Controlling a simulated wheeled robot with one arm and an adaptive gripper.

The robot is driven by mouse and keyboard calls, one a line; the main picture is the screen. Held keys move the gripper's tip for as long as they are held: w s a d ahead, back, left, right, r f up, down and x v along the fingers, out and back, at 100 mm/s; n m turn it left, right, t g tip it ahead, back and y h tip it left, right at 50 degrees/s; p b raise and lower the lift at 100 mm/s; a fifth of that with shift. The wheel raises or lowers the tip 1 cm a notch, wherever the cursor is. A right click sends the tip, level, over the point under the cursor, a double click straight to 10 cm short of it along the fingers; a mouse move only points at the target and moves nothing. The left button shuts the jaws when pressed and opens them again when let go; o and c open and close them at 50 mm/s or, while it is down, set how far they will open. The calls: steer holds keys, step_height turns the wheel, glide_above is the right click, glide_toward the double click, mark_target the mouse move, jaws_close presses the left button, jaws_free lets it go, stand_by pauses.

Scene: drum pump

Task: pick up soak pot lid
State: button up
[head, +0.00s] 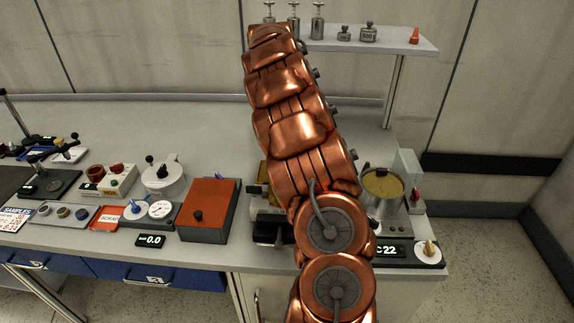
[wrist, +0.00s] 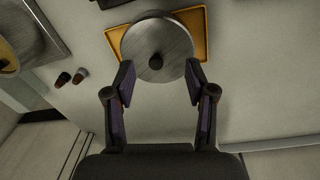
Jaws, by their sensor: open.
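The soak pot lid (wrist: 157,40) is a grey metal disc with a small black knob at its centre. In the wrist view it lies at the top middle, on a yellow-orange tray (wrist: 203,21). My gripper (wrist: 159,80) is open and empty, its fingers spread on either side of the lid's near edge, with the knob just beyond the fingertips. I cannot tell its height above the lid. In the head view my copper arm hides the gripper and the lid. The soak pot (head: 383,205) stands uncovered at right, with yellowish contents; part of it shows in the wrist view (wrist: 10,68).
Left of my arm stand an orange-topped box (head: 208,195), a dial gauge (head: 160,210) and a white round vessel (head: 162,175). A raised shelf (head: 400,43) carries metal weights and a red piece (head: 415,35).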

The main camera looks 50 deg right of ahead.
steer(key=shift+m, duration=0.3)
steer(key=d, duration=0.1)
steer(key=d+f, duration=0.1)
steer(key=d, duration=0.1)
steer(key=w+d+f, duration=0.1)
steer(key=shift+d+f, duration=0.25)
steer(key=shift+s+d+f+p, duration=0.15)
steer(key=shift+f+p, duration=1.05)
steer(key=shift+f, duration=0.75)
steer(key=shift+f+p, duration=0.8)
steer(key=shift+f, duration=1.15)
jaws_close()
